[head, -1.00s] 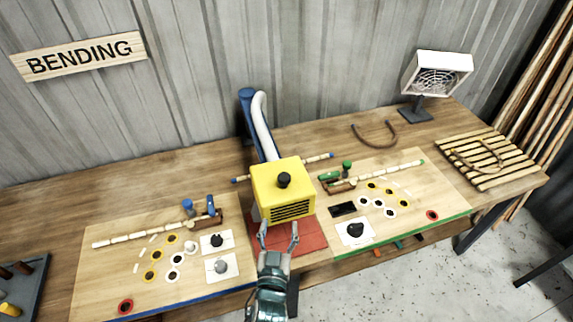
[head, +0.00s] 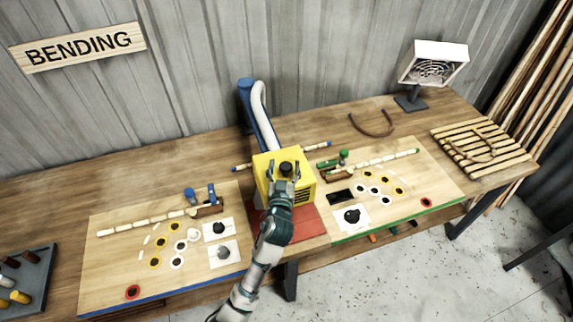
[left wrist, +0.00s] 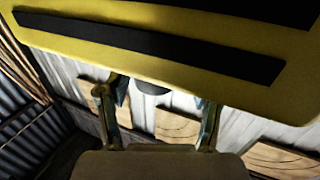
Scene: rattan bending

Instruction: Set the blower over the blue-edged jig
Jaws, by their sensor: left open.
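The yellow blower (head: 306,182), with a black knob (head: 286,167) on top and a white hose behind, sits on the red mat (head: 312,222) between the two jigs. The blue-edged jig (head: 112,262) lies to its left. My left gripper (head: 284,172) is open over the top of the blower, its fingers appearing on either side of the knob; contact cannot be told. In the left wrist view, the yellow blower body (left wrist: 170,28) fills the top, with the knob partly hidden between the fingers. My right gripper is not in view.
The green-edged jig (head: 400,210) lies right of the blower. A blue post (head: 246,100) stands behind with the hose. A fan heater (head: 433,65), a slatted rack (head: 480,150) and a grey tray (head: 30,280) sit around the bench. The blue-edged jig carries pegs and several loose parts.

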